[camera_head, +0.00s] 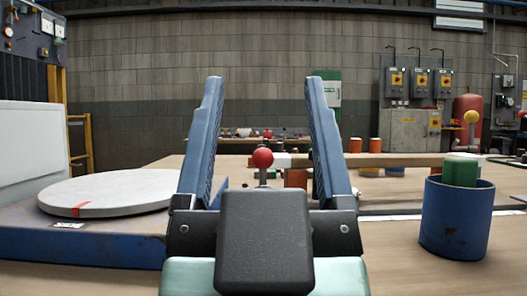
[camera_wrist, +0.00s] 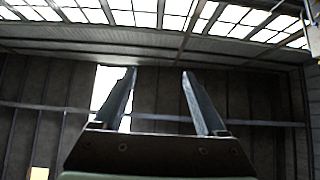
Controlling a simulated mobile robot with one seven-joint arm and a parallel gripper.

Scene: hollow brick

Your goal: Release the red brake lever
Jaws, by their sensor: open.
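A red ball knob (camera_head: 262,157) shows in the head view between the two fingers of my gripper. It looks like the top of the red brake lever; a short dark stem shows below it, and the rest is hidden behind my wrist. My gripper (camera_head: 267,80) stands in the foreground with its two blue fingers upright and wide apart, nothing between them. The knob appears beyond the gripper, apart from it. In the wrist view my gripper (camera_wrist: 158,72) is open and empty against the ceiling and wall; no lever shows there.
A round pale disc (camera_head: 115,190) with a red mark lies on a blue base (camera_head: 85,240) at left. A blue bucket (camera_head: 455,225) holding a green block (camera_head: 460,171) stands at right. A wooden beam (camera_head: 400,160) crosses behind. The tabletop between gripper and bucket is clear.

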